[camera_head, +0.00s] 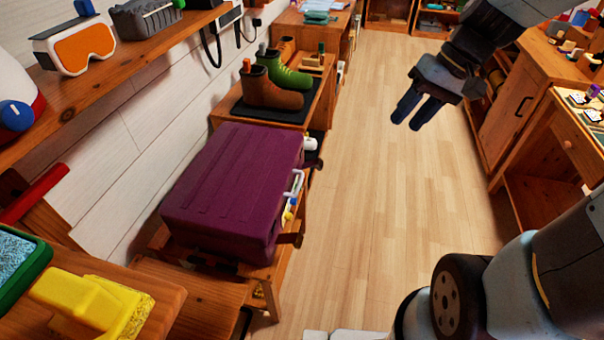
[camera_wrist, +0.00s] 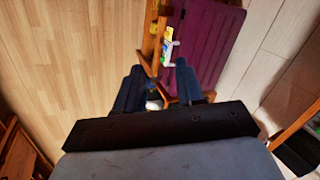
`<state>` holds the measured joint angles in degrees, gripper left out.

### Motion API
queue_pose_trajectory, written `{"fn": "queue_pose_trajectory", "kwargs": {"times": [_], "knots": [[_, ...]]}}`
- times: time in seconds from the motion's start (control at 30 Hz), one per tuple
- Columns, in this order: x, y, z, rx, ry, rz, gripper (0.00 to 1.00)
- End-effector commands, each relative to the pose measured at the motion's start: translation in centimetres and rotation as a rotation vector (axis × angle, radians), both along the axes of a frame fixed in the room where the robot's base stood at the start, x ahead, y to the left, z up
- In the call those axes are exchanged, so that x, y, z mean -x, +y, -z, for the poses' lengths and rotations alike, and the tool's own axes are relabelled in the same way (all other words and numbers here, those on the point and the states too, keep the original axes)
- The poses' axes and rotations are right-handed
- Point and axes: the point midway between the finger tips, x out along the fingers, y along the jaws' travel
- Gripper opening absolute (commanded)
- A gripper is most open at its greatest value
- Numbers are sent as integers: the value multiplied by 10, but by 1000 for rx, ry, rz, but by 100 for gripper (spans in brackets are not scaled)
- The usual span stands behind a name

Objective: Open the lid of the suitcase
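The purple suitcase (camera_head: 235,185) lies flat on a low wooden rack (camera_head: 262,272) along the left wall, with its lid down. A pale handle (camera_head: 294,184) is on its right side, facing the aisle. In the wrist view the suitcase (camera_wrist: 212,38) is at the upper right, beyond the fingers. My gripper (camera_head: 417,110) is in the air over the aisle, to the right of the suitcase and well apart from it. Its two dark fingers are spread and nothing is between them; they also show in the wrist view (camera_wrist: 158,88).
Brown and green boots (camera_head: 275,88) stand on a bench behind the suitcase. A shelf (camera_head: 115,70) with ski goggles (camera_head: 78,48) is above left. A wooden stand with a yellow object (camera_head: 92,300) is at front left. Cabinets (camera_head: 510,100) line the right. The floor aisle (camera_head: 370,190) is clear.

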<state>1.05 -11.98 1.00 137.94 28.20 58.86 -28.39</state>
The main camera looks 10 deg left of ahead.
Motion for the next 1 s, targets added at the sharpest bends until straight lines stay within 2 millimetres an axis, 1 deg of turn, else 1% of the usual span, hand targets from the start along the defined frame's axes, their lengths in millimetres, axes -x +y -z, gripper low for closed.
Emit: {"fn": "queue_pose_trajectory", "kwargs": {"times": [0.03,0.27,0.57,0.77,1.0], "knots": [[-7,5,10,-33,34,-13,38],[-35,31,46,-197,135,-63,38],[-72,60,100,-420,218,-80,38],[-95,76,141,-564,246,-60,38],[-120,91,199,-719,244,-3,38]]}}
